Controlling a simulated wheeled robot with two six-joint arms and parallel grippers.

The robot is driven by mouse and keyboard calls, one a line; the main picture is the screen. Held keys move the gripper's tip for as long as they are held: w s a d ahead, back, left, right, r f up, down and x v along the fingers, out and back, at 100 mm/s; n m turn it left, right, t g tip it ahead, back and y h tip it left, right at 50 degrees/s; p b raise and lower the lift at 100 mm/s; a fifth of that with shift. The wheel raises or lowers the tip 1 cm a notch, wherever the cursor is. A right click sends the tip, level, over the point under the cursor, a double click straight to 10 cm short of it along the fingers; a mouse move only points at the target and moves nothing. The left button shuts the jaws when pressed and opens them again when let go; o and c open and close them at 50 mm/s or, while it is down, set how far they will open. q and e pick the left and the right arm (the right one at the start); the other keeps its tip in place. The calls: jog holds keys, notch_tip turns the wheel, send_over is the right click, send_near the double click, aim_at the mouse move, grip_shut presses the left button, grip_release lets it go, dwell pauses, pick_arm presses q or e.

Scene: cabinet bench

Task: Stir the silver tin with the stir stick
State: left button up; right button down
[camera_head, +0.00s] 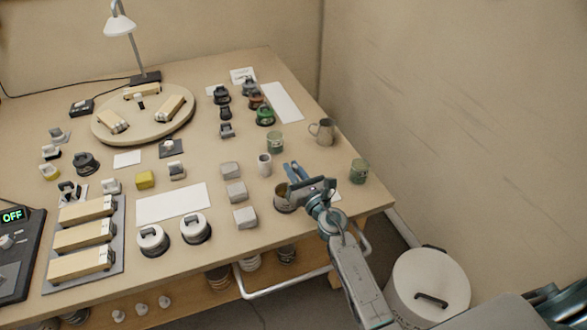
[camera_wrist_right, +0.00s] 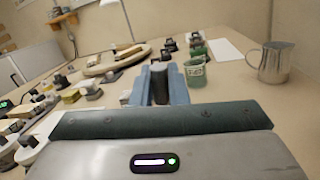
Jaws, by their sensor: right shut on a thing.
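The silver tin (camera_head: 282,206) is an open round container near the right part of the table's front edge, with a brownish inside. My right gripper (camera_head: 296,175) is over the tin and hides part of its rim. In the right wrist view its blue fingers (camera_wrist_right: 159,88) are shut on a dark grey upright piece (camera_wrist_right: 159,80), which I take to be the stir stick's handle. The stick's lower end is hidden, so I cannot tell whether it is inside the tin. My left gripper is not in view.
A metal pitcher (camera_head: 324,132), green jars (camera_head: 275,143) (camera_head: 359,171) and a white cup (camera_head: 264,165) stand around the gripper. Grey blocks (camera_head: 235,192) are left of the tin. A round turntable (camera_head: 113,128) is farther back. The white sheet (camera_head: 172,203) is bare.

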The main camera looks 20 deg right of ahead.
jog(key=shift+a, duration=0.1)
